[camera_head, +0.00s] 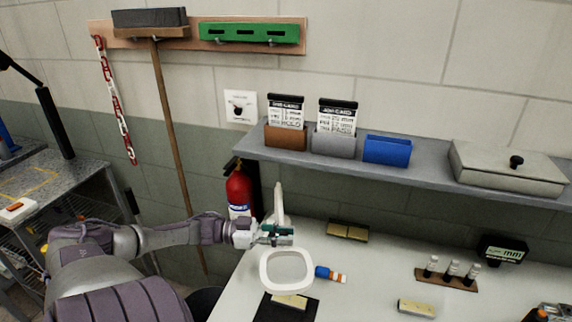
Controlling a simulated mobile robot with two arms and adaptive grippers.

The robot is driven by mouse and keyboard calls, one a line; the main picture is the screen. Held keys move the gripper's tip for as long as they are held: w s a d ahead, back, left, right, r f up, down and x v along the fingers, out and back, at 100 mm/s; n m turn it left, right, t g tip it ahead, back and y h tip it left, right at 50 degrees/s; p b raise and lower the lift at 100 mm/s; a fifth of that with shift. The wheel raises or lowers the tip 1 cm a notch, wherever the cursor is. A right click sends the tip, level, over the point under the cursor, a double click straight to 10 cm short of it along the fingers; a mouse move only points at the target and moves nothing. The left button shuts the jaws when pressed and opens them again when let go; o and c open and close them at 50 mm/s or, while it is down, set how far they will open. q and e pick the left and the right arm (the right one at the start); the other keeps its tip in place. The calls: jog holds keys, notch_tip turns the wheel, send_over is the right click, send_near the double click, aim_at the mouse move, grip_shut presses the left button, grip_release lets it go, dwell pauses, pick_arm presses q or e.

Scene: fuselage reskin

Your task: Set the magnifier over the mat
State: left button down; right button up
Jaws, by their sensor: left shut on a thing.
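The magnifier (264,273) has a white rounded-square frame around a clear lens and a white arm rising behind it. My left gripper (276,235) is shut on the magnifier just above the head, where the arm meets it. The black mat (267,308) lies on the white bench at the bottom edge, with a small beige plate (290,301) on it. The magnifier head appears above the mat's far edge and overlaps part of it in the picture. How high it stands over the bench is hard to tell. My right gripper is not in view.
A blue-and-orange item (330,274) lies just right of the magnifier. Beige blocks (347,231) (416,308), a rack of vials (447,279) and a gauge (502,250) stand on the bench. A grey shelf (410,175) overhangs the back. A red extinguisher (238,190) is behind.

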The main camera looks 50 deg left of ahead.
pick_arm(q)
jog(key=c, duration=1)
grip_release()
jog(key=shift+f, duration=0.1)
jog(key=shift+a, duration=0.1)
jog(key=v, duration=1.2)
